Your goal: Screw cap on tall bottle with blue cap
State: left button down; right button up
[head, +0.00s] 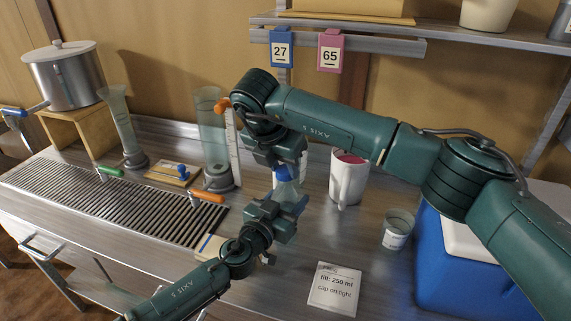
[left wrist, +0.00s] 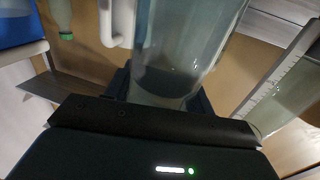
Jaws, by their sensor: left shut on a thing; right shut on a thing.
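The tall clear bottle (head: 287,187) stands on the steel counter in the head view. In the left wrist view the bottle (left wrist: 190,45) fills the space between the fingers. My left gripper (head: 289,205) is shut around the bottle's lower body. My right gripper (head: 284,165) points down and is shut at the bottle's top, directly above my left gripper. A bit of blue shows there, but the fingers hide most of the cap and the neck. I cannot tell whether the cap is seated on the neck.
A white mug (head: 349,180) stands close right of the bottle, a small jar (head: 398,229) farther right, beside a blue cooler (head: 450,262). Glass cylinders (head: 213,145) stand at left behind the drain grate (head: 105,200). A printed card (head: 335,289) lies in front.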

jog(key=m, duration=0.1)
jog(key=m+g+h, duration=0.1)
jog(key=m, duration=0.3)
jog(key=shift+w+a, duration=0.15)
jog(key=shift+a, duration=0.1)
jog(key=m+g+h, duration=0.1)
jog(key=m, duration=0.1)
jog(key=shift+m+g, duration=0.3)
jog(key=shift+m, duration=0.1)
jog(key=o, duration=0.9)
jog(key=shift+d, duration=0.1)
jog(key=shift+r, duration=2.3)
jog(key=shift+c, duration=0.2)
